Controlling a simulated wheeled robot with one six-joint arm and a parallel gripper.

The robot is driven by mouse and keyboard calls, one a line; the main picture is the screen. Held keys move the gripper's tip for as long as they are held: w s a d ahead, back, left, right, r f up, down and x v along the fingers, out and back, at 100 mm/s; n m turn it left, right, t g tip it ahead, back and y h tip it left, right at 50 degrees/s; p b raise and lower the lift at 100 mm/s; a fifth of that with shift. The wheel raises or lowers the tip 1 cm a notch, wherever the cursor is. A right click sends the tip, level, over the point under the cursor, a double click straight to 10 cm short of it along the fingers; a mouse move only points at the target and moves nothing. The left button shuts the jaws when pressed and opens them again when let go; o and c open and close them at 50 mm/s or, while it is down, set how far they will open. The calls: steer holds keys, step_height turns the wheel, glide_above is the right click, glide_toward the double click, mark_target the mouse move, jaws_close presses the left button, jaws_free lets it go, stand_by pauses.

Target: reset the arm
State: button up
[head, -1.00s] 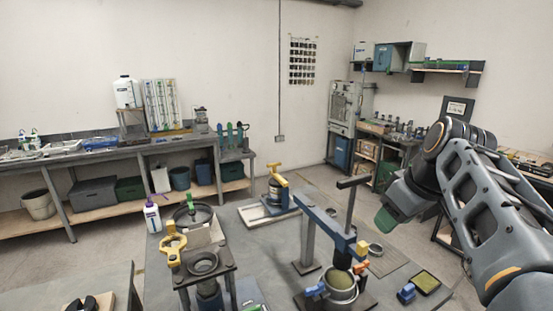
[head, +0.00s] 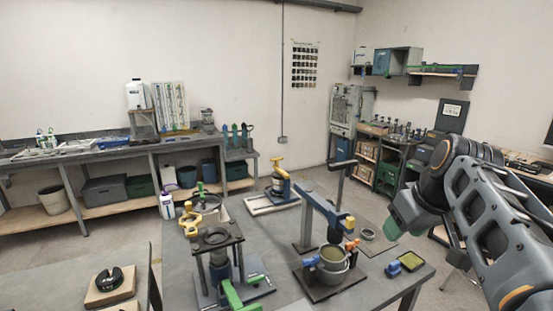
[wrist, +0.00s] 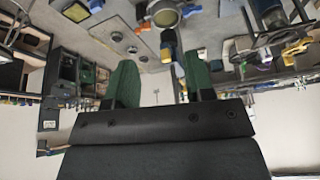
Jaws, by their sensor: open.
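My arm comes in from the right edge of the head view. It is folded, with its green-tipped gripper (head: 405,218) raised at the right of the grey work table (head: 262,228). In the wrist view my gripper (wrist: 160,82) shows two green fingers standing wide apart with nothing between them. The wrist view is upside down, with the table and its devices at the top. The gripper touches nothing that I can see.
On the table stand a blue lever frame (head: 322,208) over a grey pot (head: 333,262), a black-topped stand (head: 214,238) and a yellow-handled device (head: 281,180). A small yellow-green pad (head: 411,261) lies near the right edge. A long bench (head: 110,152) lines the back wall.

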steer(key=s+a+f+m, duration=0.1)
steer(key=s+a+f, duration=0.1)
steer(key=f, duration=0.4)
steer(key=s+a+f+h, duration=0.1)
steer(key=s+a+f, duration=0.2)
steer(key=f, duration=0.3)
steer(key=s+a+f+m, duration=0.1)
steer(key=s+a+f, duration=0.2)
steer(key=f, duration=0.3)
steer(key=shift+s+a+f+m, duration=0.25)
steer(key=shift+s+m, duration=0.05)
steer(key=shift+s, duration=0.15)
steer(key=shift+a, duration=0.1)
steer(key=shift+c, duration=0.6)
